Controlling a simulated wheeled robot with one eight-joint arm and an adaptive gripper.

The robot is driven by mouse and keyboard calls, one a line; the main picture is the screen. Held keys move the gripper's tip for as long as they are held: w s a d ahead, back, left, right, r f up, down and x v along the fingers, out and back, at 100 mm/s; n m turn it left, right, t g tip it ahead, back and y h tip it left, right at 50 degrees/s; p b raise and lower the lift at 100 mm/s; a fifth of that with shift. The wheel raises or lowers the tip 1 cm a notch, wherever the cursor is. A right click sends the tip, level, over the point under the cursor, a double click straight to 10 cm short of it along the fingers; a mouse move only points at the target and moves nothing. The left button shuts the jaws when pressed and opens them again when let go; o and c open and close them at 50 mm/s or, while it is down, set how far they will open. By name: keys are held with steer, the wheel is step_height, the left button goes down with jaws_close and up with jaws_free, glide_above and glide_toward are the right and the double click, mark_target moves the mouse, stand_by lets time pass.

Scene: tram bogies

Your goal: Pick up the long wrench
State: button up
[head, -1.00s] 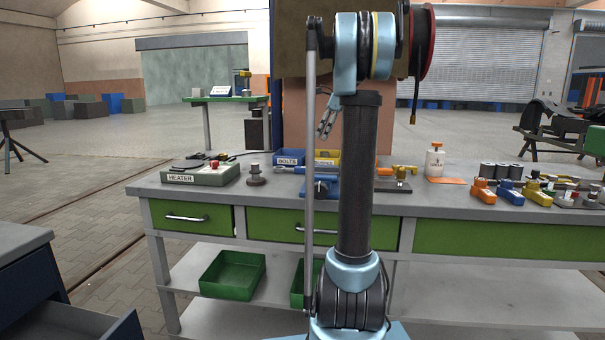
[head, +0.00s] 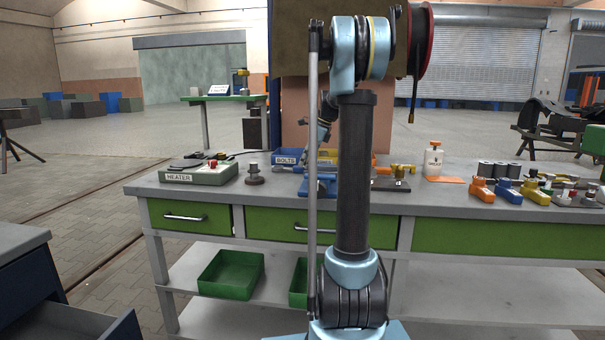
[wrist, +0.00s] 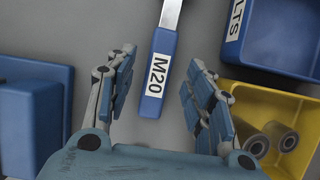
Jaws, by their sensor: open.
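The long wrench (wrist: 160,70) lies on the grey bench top in the wrist view, with a blue handle labelled M20 and a metal shank running out of the top edge. Its far end is out of view. My gripper (wrist: 162,72) is open, with one finger on each side of the handle and gaps between. Nothing is held. I cannot tell its exact height above the handle. In the head view my gripper (head: 322,132) is partly hidden by my arm above the bench, and I cannot make out the wrench there.
A blue bolts bin (wrist: 285,40) and a yellow bin (wrist: 262,100) with metal bushings sit close on the right. A blue block-like object (wrist: 30,120) stands at left. On the bench (head: 145,187) are a heater box (head: 200,174), a white bottle (head: 433,160) and several coloured tools at right.

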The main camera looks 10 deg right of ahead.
steer(key=shift+x, duration=1)
steer(key=shift+f, duration=0.2)
jaws_close()
